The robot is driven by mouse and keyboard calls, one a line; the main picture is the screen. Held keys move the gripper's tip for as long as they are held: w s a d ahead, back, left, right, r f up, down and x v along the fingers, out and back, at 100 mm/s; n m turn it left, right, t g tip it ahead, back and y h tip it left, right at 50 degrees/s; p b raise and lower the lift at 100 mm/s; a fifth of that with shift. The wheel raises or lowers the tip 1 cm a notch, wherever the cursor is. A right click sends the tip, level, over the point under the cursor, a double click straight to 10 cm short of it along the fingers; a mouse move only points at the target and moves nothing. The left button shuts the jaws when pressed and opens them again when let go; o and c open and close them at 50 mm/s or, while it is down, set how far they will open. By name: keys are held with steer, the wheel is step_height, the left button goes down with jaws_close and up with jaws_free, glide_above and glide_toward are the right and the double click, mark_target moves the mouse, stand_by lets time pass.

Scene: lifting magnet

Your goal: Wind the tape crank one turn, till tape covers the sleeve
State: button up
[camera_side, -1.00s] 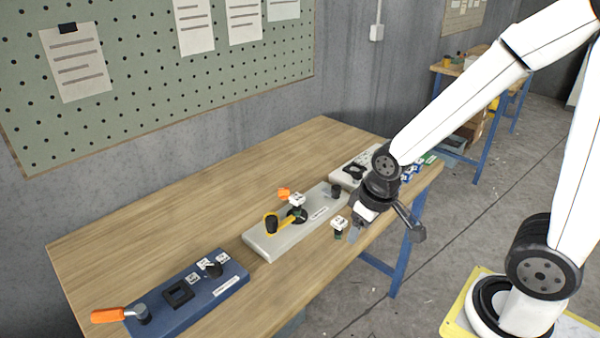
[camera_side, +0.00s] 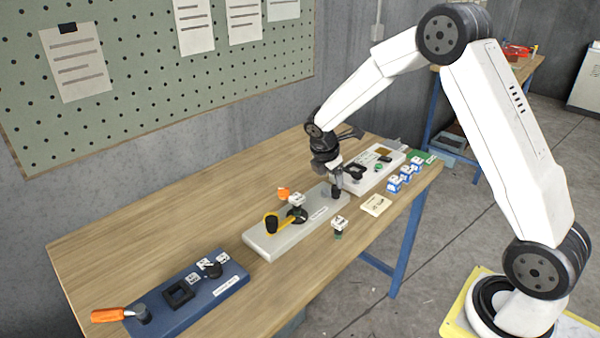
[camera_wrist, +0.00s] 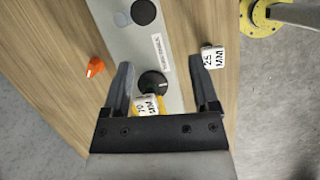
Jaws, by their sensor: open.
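A yellow crank arm with a black knob (camera_side: 271,222) sits on the grey base (camera_side: 258,243) in the middle of the table. Its dark hub (camera_side: 297,215) also shows in the wrist view (camera_wrist: 152,82), with a white numbered cube (camera_wrist: 147,103) over the yellow arm. My gripper (camera_side: 336,184) is above the right part of this base, close to a dark post (camera_side: 337,194). In the wrist view its fingers (camera_wrist: 165,75) are open and spread, with nothing seen clamped between them. I cannot tell which part is the sleeve; no tape is clearly visible.
A white base (camera_side: 378,177) stands at right, near blue-and-white boxes (camera_side: 405,173). A small orange knob (camera_wrist: 95,66) and a white cube (camera_wrist: 213,58) flank the grey base. The table's back left is clear.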

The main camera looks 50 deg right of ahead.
mark_target(335, 187)
steer(key=shift+w+d+f+n+h, duration=0.2)
steer(key=shift+w+d+n, duration=0.25)
steer(key=shift+d, duration=0.15)
steer(key=shift+w+d+f+n+h, duration=0.2)
steer(key=shift+w+d+n, duration=0.15)
steer(key=shift+d+n, duration=0.15)
steer(key=shift+x, duration=3.85)
steer(key=shift+s, duration=0.15)
jaws_close()
steer(key=shift+a+m+g, duration=0.15)
steer(key=shift+m+g, duration=0.25)
steer(key=shift+m, duration=0.05)
